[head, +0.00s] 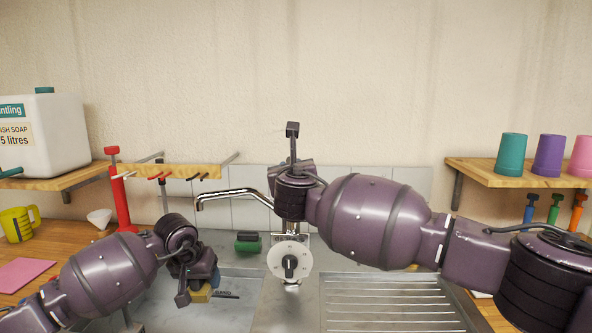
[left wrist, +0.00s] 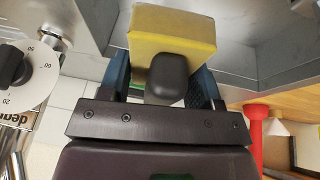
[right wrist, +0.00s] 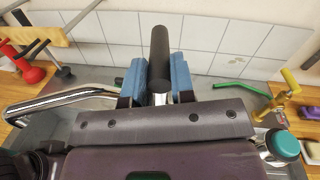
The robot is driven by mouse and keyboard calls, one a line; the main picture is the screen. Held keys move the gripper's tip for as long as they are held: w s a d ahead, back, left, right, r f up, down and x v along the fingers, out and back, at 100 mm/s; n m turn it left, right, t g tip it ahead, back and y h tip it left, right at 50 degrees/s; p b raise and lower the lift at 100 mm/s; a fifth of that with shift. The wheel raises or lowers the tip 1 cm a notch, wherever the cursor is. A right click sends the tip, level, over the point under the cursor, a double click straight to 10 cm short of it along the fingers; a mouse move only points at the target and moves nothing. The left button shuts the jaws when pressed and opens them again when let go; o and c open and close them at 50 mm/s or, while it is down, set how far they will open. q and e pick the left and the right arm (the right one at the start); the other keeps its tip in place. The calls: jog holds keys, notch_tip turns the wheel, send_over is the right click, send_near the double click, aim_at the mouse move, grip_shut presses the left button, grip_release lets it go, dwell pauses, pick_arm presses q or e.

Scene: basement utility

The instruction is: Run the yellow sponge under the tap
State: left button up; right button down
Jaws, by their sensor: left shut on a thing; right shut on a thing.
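The yellow sponge block (left wrist: 172,30) has a dark grip (left wrist: 167,80), and my left gripper (left wrist: 165,85) is shut on that grip. In the head view the sponge (head: 199,296) is low over the steel sink, roughly beneath the spout's end and apart from it, partly hidden by my left wrist. The chrome tap spout (head: 232,194) arches left from behind my right wrist. My right gripper (right wrist: 160,85) is shut on a black lever handle (right wrist: 160,55) beside the spout; my wrist hides it in the head view. I see no water at the spout.
A white dial (head: 276,263) stands in front of the tap. A green block with a dark top (head: 247,245) sits at the sink's back. The ribbed drainer (head: 385,305) on the right is clear. A red stand (head: 121,195) rises at left. Cups (head: 511,155) stand on the right shelf.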

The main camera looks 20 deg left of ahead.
aim_at(203, 302)
jog(key=shift+s+a+m+h, duration=0.1)
jog(key=shift+a+m+h, duration=0.25)
jog(key=shift+m+h, duration=0.4)
jog(key=c, duration=1)
grip_release()
jog(key=shift+s, duration=0.15)
jog(key=shift+v, duration=5.85)
jog(key=shift+a+f, duration=0.1)
jog(key=shift+a, duration=0.05)
